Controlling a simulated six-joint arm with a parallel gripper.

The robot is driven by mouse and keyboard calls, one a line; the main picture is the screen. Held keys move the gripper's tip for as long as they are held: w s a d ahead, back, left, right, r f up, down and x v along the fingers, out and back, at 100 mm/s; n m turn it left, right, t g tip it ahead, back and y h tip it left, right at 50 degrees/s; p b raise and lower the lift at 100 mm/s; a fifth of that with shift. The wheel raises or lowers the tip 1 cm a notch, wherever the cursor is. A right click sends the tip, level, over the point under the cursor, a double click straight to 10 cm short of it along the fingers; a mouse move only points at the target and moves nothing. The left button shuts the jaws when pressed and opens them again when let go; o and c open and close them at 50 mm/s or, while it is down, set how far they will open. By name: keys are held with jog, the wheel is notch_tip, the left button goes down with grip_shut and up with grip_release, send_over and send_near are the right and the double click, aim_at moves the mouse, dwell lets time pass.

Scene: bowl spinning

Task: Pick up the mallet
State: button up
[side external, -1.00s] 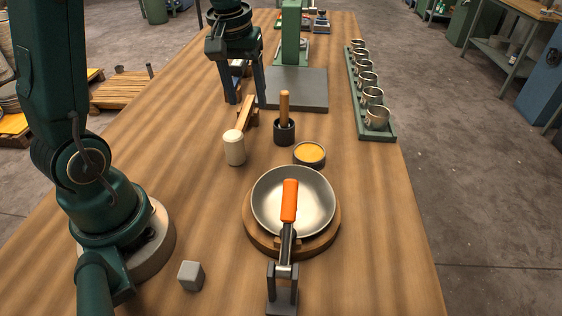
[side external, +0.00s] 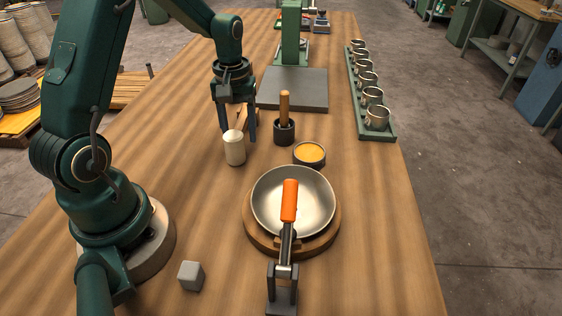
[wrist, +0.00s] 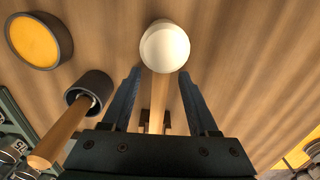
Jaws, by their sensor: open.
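The mallet has a cream, rounded cylindrical head (side external: 235,150) and a wooden handle that runs back from it, mostly hidden by my gripper in the side view. In the wrist view its head (wrist: 165,46) is just beyond the fingertips and its handle (wrist: 157,95) runs between the fingers. My gripper (side external: 238,130) points down and is open, its fingers either side of the handle, close behind the head. The wrist view shows my gripper (wrist: 160,76) with a gap between each finger and the handle.
A dark cup (side external: 284,135) with an upright wooden handle and a small dish of yellow material (side external: 309,153) stand right of the mallet. A metal bowl (side external: 268,205) sits on a round wooden base in front. A grey block (side external: 191,276) lies near the front left.

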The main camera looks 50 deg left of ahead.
grip_shut()
jog(key=shift+r, duration=0.15)
jog(key=shift+r, duration=0.3)
notch_tip(320, 180, up, 4)
jog(key=shift+a+f, duration=0.15)
jog(key=s+a+r, duration=0.6)
jog(key=s+a, duration=0.1)
jog(key=s, duration=0.2)
jog(key=shift+r, duration=0.25)
jog(key=shift+a, duration=0.1)
